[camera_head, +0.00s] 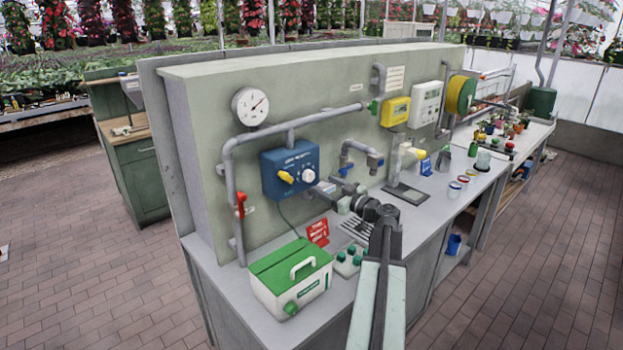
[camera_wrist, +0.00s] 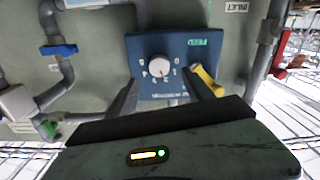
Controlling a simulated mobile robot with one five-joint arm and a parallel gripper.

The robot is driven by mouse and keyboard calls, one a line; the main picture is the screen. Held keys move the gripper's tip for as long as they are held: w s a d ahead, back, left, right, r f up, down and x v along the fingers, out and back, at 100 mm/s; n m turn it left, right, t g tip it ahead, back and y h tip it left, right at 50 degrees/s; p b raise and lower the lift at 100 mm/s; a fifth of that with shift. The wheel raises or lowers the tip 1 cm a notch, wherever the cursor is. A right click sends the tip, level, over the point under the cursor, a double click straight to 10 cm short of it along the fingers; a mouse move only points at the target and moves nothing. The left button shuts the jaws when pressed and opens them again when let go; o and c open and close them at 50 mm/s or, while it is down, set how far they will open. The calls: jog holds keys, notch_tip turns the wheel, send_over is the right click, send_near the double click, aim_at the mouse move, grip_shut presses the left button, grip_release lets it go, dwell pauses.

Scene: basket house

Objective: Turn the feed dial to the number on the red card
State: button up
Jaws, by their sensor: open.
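The feed dial is a round white knob (camera_head: 308,175) on a blue box (camera_head: 272,181) fixed to the wall panel. In the wrist view, which looks upside down, the white knob (camera_wrist: 157,68) has several marks around it, too small to read surely. The red card (camera_head: 318,232) stands on the bench below the box; its white lettering is too small to read. My gripper (camera_head: 323,189) is in front of the box, just below and right of the knob. In the wrist view its two dark fingers (camera_wrist: 163,92) are apart, with the knob beyond the gap; I see no contact.
A green-and-white case (camera_head: 290,279) and a block with green knobs (camera_head: 347,262) stand on the bench. Grey pipes (camera_head: 228,190) with a red valve handle (camera_head: 241,204) run along the panel.

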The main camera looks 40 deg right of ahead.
aim_at(311, 178)
jog(key=w, duration=0.7)
jog(key=shift+d, duration=0.3)
